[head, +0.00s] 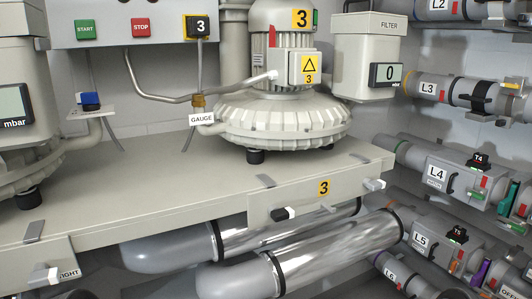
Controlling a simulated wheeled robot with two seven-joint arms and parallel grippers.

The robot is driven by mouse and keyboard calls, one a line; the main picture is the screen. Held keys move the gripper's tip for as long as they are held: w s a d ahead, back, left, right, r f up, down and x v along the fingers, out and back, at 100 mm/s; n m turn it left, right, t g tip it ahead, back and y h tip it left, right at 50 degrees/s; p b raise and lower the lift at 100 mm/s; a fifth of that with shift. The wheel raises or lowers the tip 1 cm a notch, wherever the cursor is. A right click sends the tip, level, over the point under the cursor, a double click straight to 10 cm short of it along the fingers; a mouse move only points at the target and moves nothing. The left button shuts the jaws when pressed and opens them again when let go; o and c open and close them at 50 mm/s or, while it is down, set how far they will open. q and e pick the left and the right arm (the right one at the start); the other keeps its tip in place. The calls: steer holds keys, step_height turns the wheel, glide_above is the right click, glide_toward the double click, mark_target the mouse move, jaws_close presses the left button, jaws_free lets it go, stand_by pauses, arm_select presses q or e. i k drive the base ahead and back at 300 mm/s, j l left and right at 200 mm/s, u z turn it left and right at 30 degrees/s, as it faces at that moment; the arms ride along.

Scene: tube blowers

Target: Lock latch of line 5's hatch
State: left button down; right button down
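Line 5 is the grey pipe with the white L5 label (422,240) at the lower right of the head view. It lies below line 4 and above line 6. A black tag marked T5 (457,235) sits on top of its housing. Neither of my grippers is in the view.
A long grey bench (150,190) fills the left and middle, with blower 3 (282,115) on it. Its front panel marked 3 (323,188) carries latches. Large pipes (320,250) run below the bench. Line 4 (437,172) and line 6 (390,273) run close to line 5.

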mark_target(454, 265)
steer(key=z, duration=1.3)
steer(key=i+j+z, duration=0.15)
steer(key=i+z, duration=0.2)
steer(key=z, duration=0.15)
steer(key=i+j+z, duration=0.3)
steer(key=z, duration=0.15)
steer(key=i+j+z, duration=0.25)
steer(key=j+z, duration=0.25)
